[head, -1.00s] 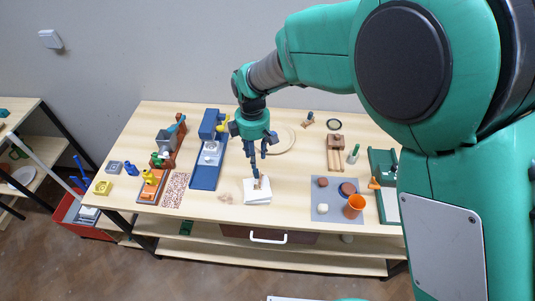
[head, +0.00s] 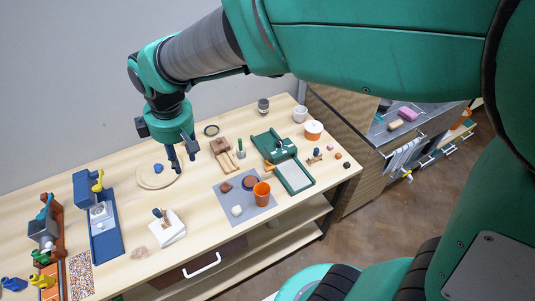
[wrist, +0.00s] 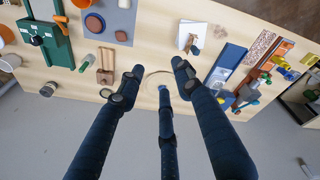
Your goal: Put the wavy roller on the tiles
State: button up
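A small roller (head: 161,214) with a dark teal end and a brown part lies on the white tiles (head: 172,235), near the middle of the table. I take it for the wavy roller; its wavy surface is too small to make out. The wrist view also shows the roller (wrist: 195,49) at the edge of the white tiles (wrist: 190,33). My gripper (head: 182,161) is up above the table, behind and right of the tiles, by the round wooden ring. In the wrist view my gripper (wrist: 159,72) has its fingers spread with nothing between them.
A wooden ring (head: 146,181) lies under my gripper. A blue machine (head: 107,240) stands left of the tiles. A grey mat (head: 232,211) with an orange cup (head: 262,193) lies right, with a green press (head: 272,143) beyond. Bare wood surrounds the tiles.

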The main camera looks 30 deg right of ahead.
jog(key=s+d+r+m+t, duration=0.2)
jog(key=s+d+r+m, duration=0.2)
jog(key=s+d, duration=0.4)
jog(key=s+d+r+m+t, duration=0.1)
jog(key=s+d+r+m, duration=0.4)
jog(key=s, duration=0.6)
jog(key=d+m, duration=0.2)
jog(key=d, duration=0.1)
jog(key=shift+d+t+h, duration=0.35)
jog(key=shift+t+h, duration=0.05)
jog(key=shift+s, duration=0.1)
notch_tip(320, 180, down, 7)
jog(key=b, duration=0.7)
